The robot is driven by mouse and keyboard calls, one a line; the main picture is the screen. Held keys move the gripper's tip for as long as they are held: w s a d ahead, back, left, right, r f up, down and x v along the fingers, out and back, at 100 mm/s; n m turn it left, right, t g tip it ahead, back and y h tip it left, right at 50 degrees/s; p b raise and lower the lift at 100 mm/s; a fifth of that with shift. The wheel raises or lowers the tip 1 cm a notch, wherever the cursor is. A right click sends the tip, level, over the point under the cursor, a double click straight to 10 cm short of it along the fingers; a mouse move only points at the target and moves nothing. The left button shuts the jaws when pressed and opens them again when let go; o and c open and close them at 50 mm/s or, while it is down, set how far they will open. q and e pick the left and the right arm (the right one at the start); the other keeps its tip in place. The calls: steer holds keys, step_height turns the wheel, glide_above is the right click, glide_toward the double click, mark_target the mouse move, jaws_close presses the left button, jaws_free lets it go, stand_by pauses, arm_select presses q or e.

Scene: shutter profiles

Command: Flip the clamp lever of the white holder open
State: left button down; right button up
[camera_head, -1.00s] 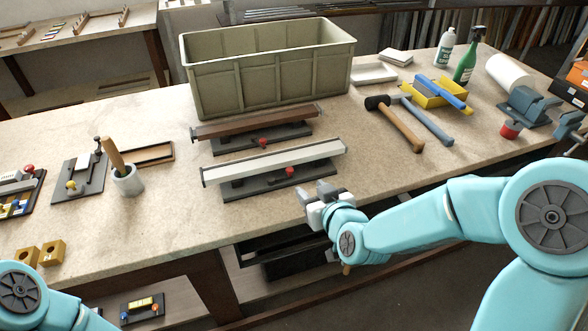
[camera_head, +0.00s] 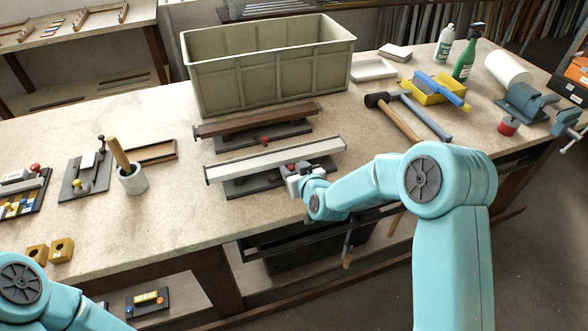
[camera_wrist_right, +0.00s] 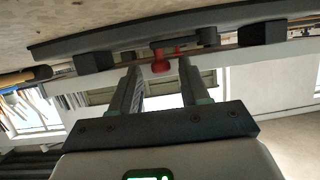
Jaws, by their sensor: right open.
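The white holder is a long white profile (camera_head: 250,162) on a dark base plate (camera_head: 240,187), near the front edge of the bench. Its red-knobbed clamp lever is mostly hidden by my right gripper (camera_head: 293,178) in the head view. In the right wrist view the red lever (camera_wrist_right: 160,62) appears between the tips of my open right gripper (camera_wrist_right: 157,76), just beyond them; I cannot tell whether they touch. The dark base plate (camera_wrist_right: 110,40) also shows there. My left gripper is out of view; only part of my left arm shows at bottom left.
Behind the white holder lies a similar brown profile (camera_head: 255,119) with its own red lever (camera_head: 264,140). A large grey-green crate (camera_head: 265,70) stands behind that. A mallet (camera_head: 398,117) lies to the right.

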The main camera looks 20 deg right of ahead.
steer(key=shift+a, duration=0.1)
jaws_close()
